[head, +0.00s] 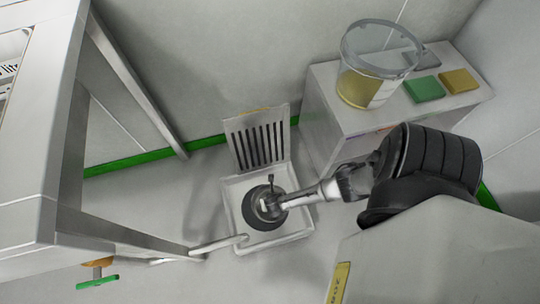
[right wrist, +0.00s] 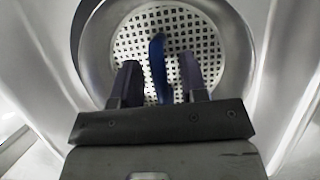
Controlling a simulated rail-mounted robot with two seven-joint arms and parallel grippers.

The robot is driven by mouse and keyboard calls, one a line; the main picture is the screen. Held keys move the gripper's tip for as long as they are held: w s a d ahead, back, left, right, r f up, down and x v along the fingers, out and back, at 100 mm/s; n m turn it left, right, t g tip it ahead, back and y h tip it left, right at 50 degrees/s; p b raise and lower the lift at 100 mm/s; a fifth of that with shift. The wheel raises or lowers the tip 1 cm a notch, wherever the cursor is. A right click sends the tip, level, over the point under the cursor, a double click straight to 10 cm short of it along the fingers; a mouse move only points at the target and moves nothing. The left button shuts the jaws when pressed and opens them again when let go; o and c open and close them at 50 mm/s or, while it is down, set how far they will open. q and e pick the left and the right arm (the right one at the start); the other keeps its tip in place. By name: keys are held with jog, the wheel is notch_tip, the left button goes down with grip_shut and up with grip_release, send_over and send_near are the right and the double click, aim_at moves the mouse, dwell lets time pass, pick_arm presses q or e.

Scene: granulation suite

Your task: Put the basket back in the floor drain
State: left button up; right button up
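The floor drain (head: 232,190) is a square pale recess in the floor. Its slotted grate (head: 258,140) stands up at the back edge. My right gripper (head: 268,203) points down over the middle of the drain and hides part of its round dark opening. In the right wrist view the basket (right wrist: 205,25) shows as a round perforated disc inside a metal ring. A blue handle (right wrist: 158,65) rises from it. My right gripper (right wrist: 160,80) is open, with one finger on each side of the handle and gaps visible. How deep the basket sits cannot be told. My left gripper is out of view.
A low white cabinet (head: 325,120) stands right of the drain, with a clear bucket (head: 362,88), a green pad (head: 423,89) and a yellow pad (head: 459,81) on top. A steel table (head: 40,150) is at left. A green-and-orange object (head: 97,280) is at lower left.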

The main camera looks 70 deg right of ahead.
jog(key=s+a+r+m+y+p, duration=0.1)
jog(key=a+r+m+p, duration=0.4)
jog(key=r, duration=0.8)
jog(key=s+a+r+m+y+p, duration=0.15)
jog(key=a+r+m+p, duration=0.25)
jog(key=a+r+m, duration=0.65)
jog(key=s+d+r+m, duration=0.1)
jog(key=r+m, duration=0.3)
jog(key=r, duration=0.5)
jog(key=s+d+r+m+y, duration=0.1)
jog(key=s+d+r+m, duration=0.1)
jog(key=r, duration=0.8)
jog(key=shift+s+d+r+m+t, duration=0.2)
jog(key=shift+d+m+t, duration=0.1)
jog(key=shift+d+m, duration=0.6)
jog(key=shift+w, duration=0.1)
jog(key=shift+f, duration=0.15)
